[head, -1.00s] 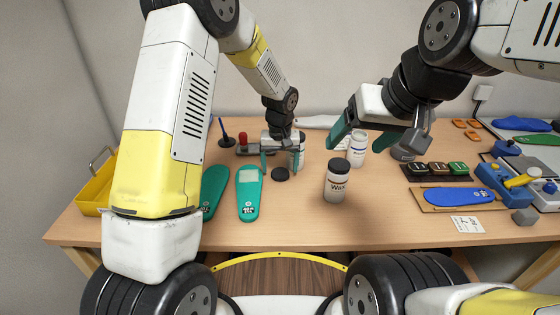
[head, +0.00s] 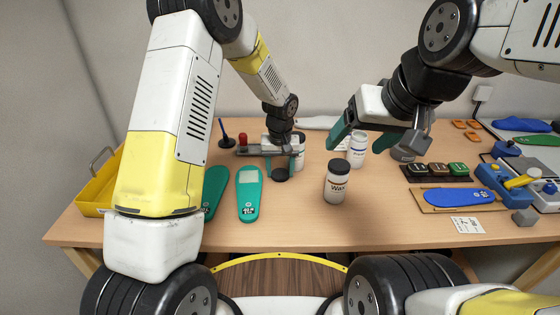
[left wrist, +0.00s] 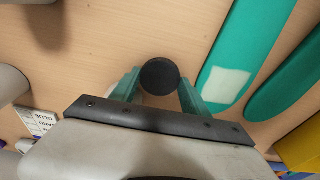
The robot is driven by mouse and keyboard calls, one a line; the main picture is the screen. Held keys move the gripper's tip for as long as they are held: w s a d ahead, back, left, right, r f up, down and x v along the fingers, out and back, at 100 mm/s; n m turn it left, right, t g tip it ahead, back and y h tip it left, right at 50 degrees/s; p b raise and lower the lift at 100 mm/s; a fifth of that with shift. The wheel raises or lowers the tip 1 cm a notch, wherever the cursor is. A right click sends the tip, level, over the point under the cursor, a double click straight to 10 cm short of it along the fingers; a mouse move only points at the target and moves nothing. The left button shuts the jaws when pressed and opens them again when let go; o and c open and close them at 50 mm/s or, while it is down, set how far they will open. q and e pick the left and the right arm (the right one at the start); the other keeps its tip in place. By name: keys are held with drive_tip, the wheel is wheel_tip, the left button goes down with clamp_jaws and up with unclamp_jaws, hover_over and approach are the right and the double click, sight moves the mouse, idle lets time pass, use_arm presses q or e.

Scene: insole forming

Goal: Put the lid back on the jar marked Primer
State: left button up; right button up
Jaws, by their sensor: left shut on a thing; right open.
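A round black lid (head: 280,174) is at the middle left of the table in the head view. It also shows between the green fingers in the left wrist view (left wrist: 160,76). My left gripper (head: 280,168) is shut on this lid, low near the tabletop; I cannot tell whether the lid touches the table. A white jar (head: 299,153) stands just right of and behind the left fingers, partly hidden. No label reading Primer is legible. My right gripper (head: 370,140) is open and empty, above the table near another white jar.
A white jar marked Wax (head: 336,184) with a black lid stands front centre. A white jar with a blue label (head: 357,150) stands behind it. Green insoles (head: 249,194) lie left, beside a yellow tray (head: 92,192). A blue insole (head: 458,195) lies right. The front middle is clear.

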sight(280, 173)
use_arm(q)
drive_tip(key=shift+r, duration=0.1)
drive_tip(key=shift+r, duration=0.3)
wheel_tip(280, 173, up, 3)
drive_tip(key=shift+s, duration=0.1)
drive_tip(key=s, duration=1)
drive_tip(key=s+r, duration=0.1)
drive_tip(key=s, duration=0.4)
drive_tip(key=shift+s+d+r, duration=0.1)
drive_tip(key=shift+s+d, duration=0.1)
drive_tip(key=shift+s, duration=0.2)
